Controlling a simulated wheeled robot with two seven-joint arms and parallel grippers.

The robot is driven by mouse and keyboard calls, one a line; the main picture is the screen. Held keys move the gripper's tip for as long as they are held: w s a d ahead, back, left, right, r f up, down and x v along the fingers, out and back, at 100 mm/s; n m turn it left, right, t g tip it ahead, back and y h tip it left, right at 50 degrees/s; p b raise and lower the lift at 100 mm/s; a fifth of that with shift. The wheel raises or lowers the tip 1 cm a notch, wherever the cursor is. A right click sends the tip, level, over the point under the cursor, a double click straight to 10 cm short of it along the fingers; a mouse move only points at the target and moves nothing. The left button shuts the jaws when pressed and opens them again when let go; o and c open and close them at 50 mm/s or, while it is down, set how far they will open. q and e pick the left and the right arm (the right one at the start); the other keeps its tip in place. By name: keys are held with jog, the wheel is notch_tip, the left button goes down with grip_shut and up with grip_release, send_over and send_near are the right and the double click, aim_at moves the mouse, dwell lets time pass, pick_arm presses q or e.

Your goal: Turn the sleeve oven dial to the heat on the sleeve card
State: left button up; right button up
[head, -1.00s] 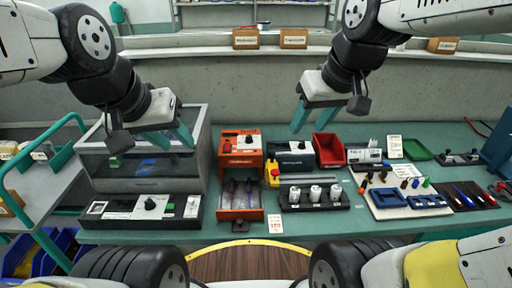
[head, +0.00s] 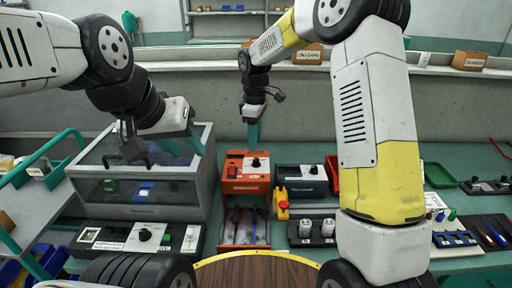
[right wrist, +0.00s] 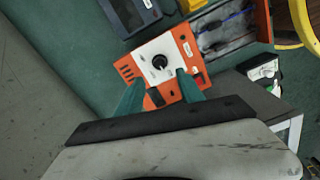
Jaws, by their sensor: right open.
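The sleeve oven is an orange box (head: 247,187) at the middle of the bench, with an open tray in front. Its black dial (head: 256,162) sits on a white plate on top. In the right wrist view the dial (right wrist: 160,62) lies just beyond and between my right fingertips (right wrist: 159,80), with a pale mark on it. I cannot read its setting. My right gripper (head: 254,134) is open, empty and above the dial, apart from it as far as I can tell. My left gripper (head: 182,143) is open and empty over the clear-lidded box. The sleeve card is not visible now.
The clear-lidded grey box (head: 125,212) stands left of the oven. A dark dial unit (head: 302,179) and a yellow block with a red button (head: 282,205) stand close to its right. My right arm hides much of the bench's right side.

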aim_at(255, 159)
notch_tip(255, 159, down, 8)
jog(key=shift+r, duration=0.25)
grip_shut()
